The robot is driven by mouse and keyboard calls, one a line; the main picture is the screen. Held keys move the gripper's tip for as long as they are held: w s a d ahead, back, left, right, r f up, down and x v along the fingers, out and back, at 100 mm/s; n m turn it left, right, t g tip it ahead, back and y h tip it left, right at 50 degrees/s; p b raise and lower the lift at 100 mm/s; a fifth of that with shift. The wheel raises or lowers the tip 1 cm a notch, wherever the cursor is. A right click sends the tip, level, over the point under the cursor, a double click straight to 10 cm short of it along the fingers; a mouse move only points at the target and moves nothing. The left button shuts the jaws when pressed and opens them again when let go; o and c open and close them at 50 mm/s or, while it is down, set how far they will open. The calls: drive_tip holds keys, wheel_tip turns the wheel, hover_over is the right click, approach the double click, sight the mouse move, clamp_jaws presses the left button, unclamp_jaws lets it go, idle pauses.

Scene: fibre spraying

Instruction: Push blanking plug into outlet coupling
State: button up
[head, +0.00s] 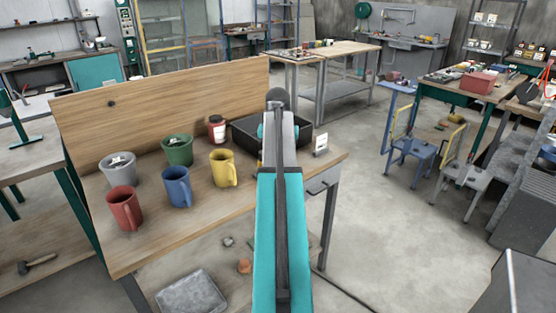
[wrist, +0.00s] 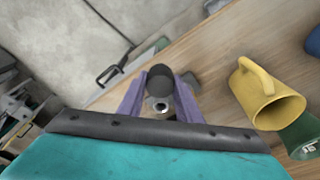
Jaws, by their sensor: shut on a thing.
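In the wrist view my gripper (wrist: 161,82) has its two purple fingers shut on a dark round-ended piece (wrist: 160,71), which I take for the blanking plug. A small pale metal ring (wrist: 161,106) shows between the fingers, nearer the palm; I cannot tell whether it belongs to the held piece. The wooden bench (wrist: 215,40) lies beyond the fingers. In the head view my arm reaches over the right part of the bench (head: 236,198) and hides the fingers. I cannot make out the outlet coupling in either view.
A black tray (head: 243,136) sits partly behind my arm. A yellow mug (head: 222,169), blue mug (head: 176,188), red mug (head: 124,208), green mug (head: 177,151) and grey mug (head: 118,169) stand on the left. A red jar (head: 217,129) and small white-fronted stand (head: 321,144) are nearby.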

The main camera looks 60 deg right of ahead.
drive_tip(key=shift+s+a+r, duration=0.1)
drive_tip(key=shift+s+a, duration=0.5)
drive_tip(key=shift+a, duration=0.25)
drive_tip(key=shift+s+a+r, duration=0.1)
drive_tip(key=shift+s+a, duration=0.45)
drive_tip(key=shift+a, duration=0.25)
